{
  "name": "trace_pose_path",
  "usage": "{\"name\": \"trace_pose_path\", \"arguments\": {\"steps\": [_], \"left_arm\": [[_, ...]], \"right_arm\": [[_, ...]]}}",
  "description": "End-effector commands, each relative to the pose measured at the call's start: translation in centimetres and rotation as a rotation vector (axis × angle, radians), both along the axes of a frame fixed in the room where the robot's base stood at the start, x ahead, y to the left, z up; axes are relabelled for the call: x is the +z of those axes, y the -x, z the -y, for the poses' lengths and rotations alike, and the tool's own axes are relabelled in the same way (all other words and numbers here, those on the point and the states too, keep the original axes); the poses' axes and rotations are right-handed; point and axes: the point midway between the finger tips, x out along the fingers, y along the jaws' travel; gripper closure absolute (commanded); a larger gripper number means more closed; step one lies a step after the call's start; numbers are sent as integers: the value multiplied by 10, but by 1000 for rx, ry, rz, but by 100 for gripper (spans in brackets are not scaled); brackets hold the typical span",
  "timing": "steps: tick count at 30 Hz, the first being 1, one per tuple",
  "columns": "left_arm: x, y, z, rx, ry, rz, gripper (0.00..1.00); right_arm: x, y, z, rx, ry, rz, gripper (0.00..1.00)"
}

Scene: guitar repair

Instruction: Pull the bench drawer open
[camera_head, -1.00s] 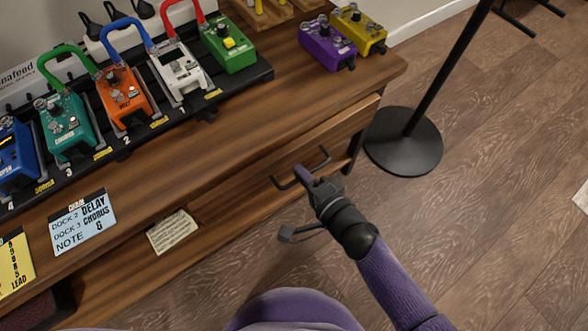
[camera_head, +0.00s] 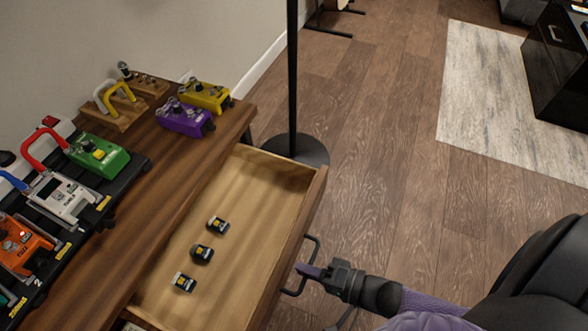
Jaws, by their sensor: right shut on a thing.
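The bench drawer (camera_head: 262,183) is pulled well out from under the wooden bench top (camera_head: 190,170). Its pale wooden inside shows, with several small dark items with yellow and white marks (camera_head: 202,253) lying in a row. A dark bar handle (camera_head: 313,246) is on the drawer's front. My right gripper (camera_head: 304,270) is at the handle from the right, its jaws shut on the bar. The far fingertip is partly hidden. My left gripper is not in view.
Green (camera_head: 97,155), purple (camera_head: 185,118) and yellow (camera_head: 206,96) pedals stand on the bench with others. A black stand (camera_head: 293,90) has its round base near the drawer's far corner. Open floor lies to the right, with a grey rug (camera_head: 510,105).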

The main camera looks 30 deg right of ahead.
Motion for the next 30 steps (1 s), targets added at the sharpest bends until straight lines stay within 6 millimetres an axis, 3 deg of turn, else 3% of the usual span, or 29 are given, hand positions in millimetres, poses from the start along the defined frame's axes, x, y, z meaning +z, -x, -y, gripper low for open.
{"name": "trace_pose_path", "arguments": {"steps": [17,18,22,30], "left_arm": [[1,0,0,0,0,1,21],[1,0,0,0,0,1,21],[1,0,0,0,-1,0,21],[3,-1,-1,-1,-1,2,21]], "right_arm": [[0,5,4,0,1,-1,100],[0,5,4,0,1,-1,79],[0,5,4,0,1,-1,54],[3,4,3,0,-1,1,54]]}}
